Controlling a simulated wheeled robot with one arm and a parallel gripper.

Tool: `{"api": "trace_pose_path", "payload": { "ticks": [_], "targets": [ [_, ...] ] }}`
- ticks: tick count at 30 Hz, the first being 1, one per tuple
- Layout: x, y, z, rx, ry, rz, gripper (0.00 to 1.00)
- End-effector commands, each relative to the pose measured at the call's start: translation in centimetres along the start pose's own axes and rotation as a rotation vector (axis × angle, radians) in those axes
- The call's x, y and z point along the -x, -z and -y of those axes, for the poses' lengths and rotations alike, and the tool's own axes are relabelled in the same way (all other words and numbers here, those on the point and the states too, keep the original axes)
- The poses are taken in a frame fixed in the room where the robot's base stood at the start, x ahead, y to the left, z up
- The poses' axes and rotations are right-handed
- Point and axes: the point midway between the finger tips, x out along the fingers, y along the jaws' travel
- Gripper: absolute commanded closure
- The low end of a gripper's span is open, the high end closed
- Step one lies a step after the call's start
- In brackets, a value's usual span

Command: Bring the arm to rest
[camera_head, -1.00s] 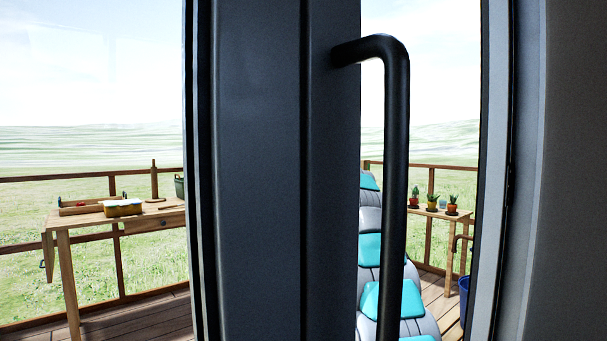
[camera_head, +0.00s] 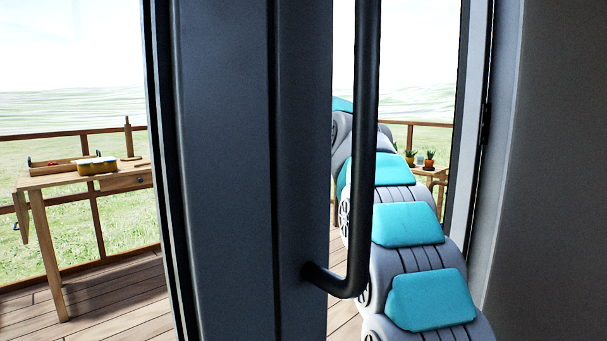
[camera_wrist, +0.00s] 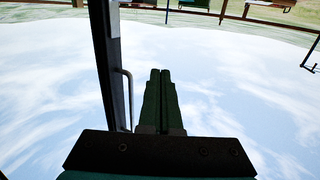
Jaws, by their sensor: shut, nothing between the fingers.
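My gripper (camera_wrist: 160,76) shows in the wrist view, its two fingers together with nothing between them, seen against the sky. My arm (camera_head: 408,220), grey with teal pads, reaches out through the gap to the right of the door in the head view; its far end is partly hidden by the door handle. The dark door (camera_head: 225,180) with its black bar handle (camera_head: 366,150) stands close in front of my head camera. In the wrist view the door edge (camera_wrist: 108,60) and handle (camera_wrist: 127,98) are left of my fingers, apart from them.
A grey wall or frame (camera_head: 560,170) fills the right side. Potted plants (camera_head: 429,158) stand on a small table at right. A railing (camera_head: 85,134) edges the deck.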

Motion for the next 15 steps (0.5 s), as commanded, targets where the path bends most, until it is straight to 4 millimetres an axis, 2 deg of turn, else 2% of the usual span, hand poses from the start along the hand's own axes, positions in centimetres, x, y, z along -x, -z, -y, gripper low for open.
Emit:
{"api": "trace_pose_path", "payload": {
  "ticks": [2,5,8,11,15],
  "targets": [
    [0.8,-1.0,-0.4,-0.005,-0.006,0.042,1.0],
    [2.3,-4.1,-1.1,-0.019,-0.017,0.145,1.0],
    [4.8,-8.4,-1.8,-0.036,-0.032,0.278,1.0],
    [8.1,-12.7,-2.4,-0.056,-0.049,0.411,1.0],
    [13.8,-18.8,-2.9,-0.088,-0.075,0.594,1.0]
  ]
}}
